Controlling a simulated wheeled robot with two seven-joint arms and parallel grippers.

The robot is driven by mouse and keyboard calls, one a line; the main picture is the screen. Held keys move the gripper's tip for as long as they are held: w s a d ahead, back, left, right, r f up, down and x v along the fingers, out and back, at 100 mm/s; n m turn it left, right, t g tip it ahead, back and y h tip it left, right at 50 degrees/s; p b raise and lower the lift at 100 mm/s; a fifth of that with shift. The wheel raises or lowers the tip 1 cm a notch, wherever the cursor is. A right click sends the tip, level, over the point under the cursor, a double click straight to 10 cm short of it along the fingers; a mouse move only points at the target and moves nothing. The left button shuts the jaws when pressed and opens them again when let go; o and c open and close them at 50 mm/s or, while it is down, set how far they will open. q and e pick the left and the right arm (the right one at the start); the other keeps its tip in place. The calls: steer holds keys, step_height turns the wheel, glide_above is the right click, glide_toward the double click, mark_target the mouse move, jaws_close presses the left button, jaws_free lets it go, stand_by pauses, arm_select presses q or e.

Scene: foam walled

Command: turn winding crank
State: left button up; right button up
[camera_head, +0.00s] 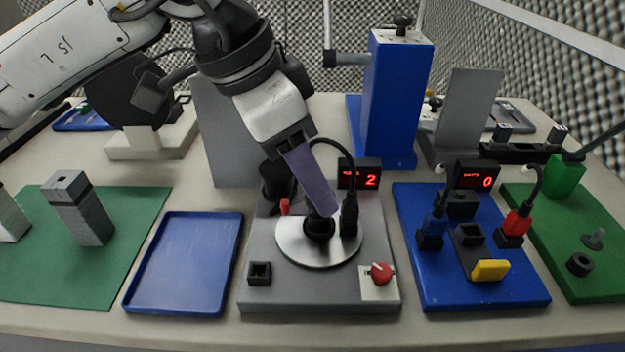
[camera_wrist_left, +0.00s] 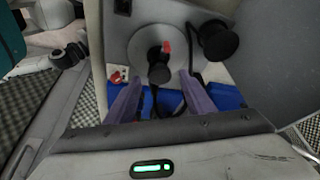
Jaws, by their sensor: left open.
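A grey station (camera_head: 320,292) carries a round silver disc (camera_head: 290,245) with a black hub (camera_head: 319,228) at its middle. I cannot tell for sure which part is the winding crank. A small red piece (camera_head: 284,207) shows at the disc's far left; the wrist view shows a red piece (camera_wrist_left: 166,47) by the hub (camera_wrist_left: 159,70). A black spool-like knob (camera_wrist_left: 218,40) is beside the disc. My left gripper (camera_head: 322,212) points down over the disc, its purple fingers apart beside the hub. The fingers also show in the left wrist view (camera_wrist_left: 160,92). My right gripper is not in view.
A display (camera_head: 359,173) reads 2 behind the disc; a red knob (camera_head: 381,272) is at front right. A blue tray (camera_head: 184,262) is left. A blue board (camera_head: 440,290) with plugs is right. A blue column (camera_head: 396,100) with a side rod stands behind.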

arm_select(q)
steer(key=v, duration=0.8)
steer(key=shift+a+r+p, duration=0.2)
steer(key=shift+r+p, duration=0.1)
steer(key=shift+s, duration=0.1)
